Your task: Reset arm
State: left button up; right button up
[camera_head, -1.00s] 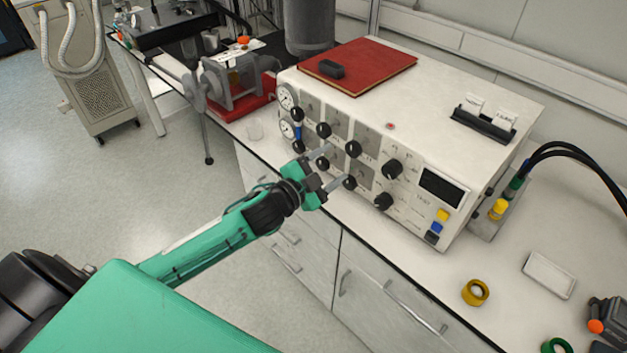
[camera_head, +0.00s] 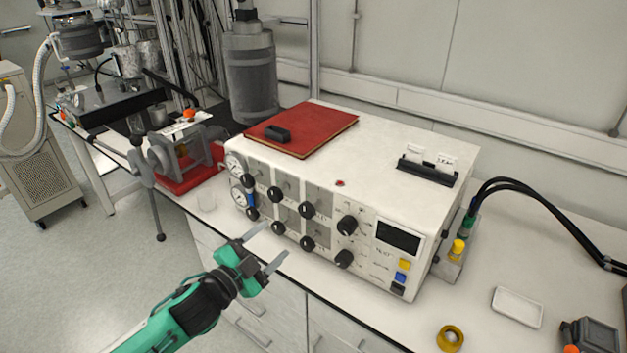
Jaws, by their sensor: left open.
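My left gripper (camera_head: 264,248) is open and empty, in the lower middle of the head view. Its two grey fingers point up and right toward the control box. The white control box (camera_head: 395,150) stands on the bench, with black knobs, two round gauges, a dark display and coloured buttons on its front. The fingers are in front of and below the lower knobs and appear apart from them. The green and black left arm (camera_head: 190,312) comes in from the bottom left. My right gripper is not in view.
A red book (camera_head: 320,130) with a black object lies on the box. A yellow tape ring (camera_head: 450,338) and white tray (camera_head: 517,307) lie on the bench at right. Black hoses (camera_head: 540,200) run off right.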

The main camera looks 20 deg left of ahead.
pick_arm(q)
jog(key=w+a+f+n+g+y, duration=0.15)
jog(key=a+f, duration=0.25)
jog(key=f, duration=0.8)
jog(key=a+f+n+g+y, duration=0.2)
jog(key=a+f+n+y, duration=0.15)
jog(key=f, duration=0.85)
jog(key=s+a+f+n+g+y, duration=0.15)
jog(key=s+f, duration=0.25)
jog(key=f, duration=0.5)
jog(key=s+a+f+g+h, duration=0.1)
jog(key=s+f+g, duration=0.15)
jog(key=f, duration=0.65)
jog(key=s+f+n+g, duration=0.2)
jog(key=s+f, duration=0.6)
jog(key=f, duration=0.2)
jog(key=s+d+f+g, duration=0.2)
jog(key=s+f, duration=0.3)
jog(key=s, duration=0.5)
jog(key=s+d+f+n+g, duration=0.1)
jog(key=s+d+f+g, duration=0.1)
jog(key=s+f, duration=0.4)
jog(key=s+d+f+n+g, duration=0.1)
jog(key=s+f, duration=0.5)
jog(key=s, duration=1)
jog(key=d+g, duration=0.1)
jog(key=d, duration=0.1)
jog(key=shift+s+d+y, duration=0.25)
jog(key=shift+d+y, duration=0.1)
jog(key=shift+g, duration=0.25)
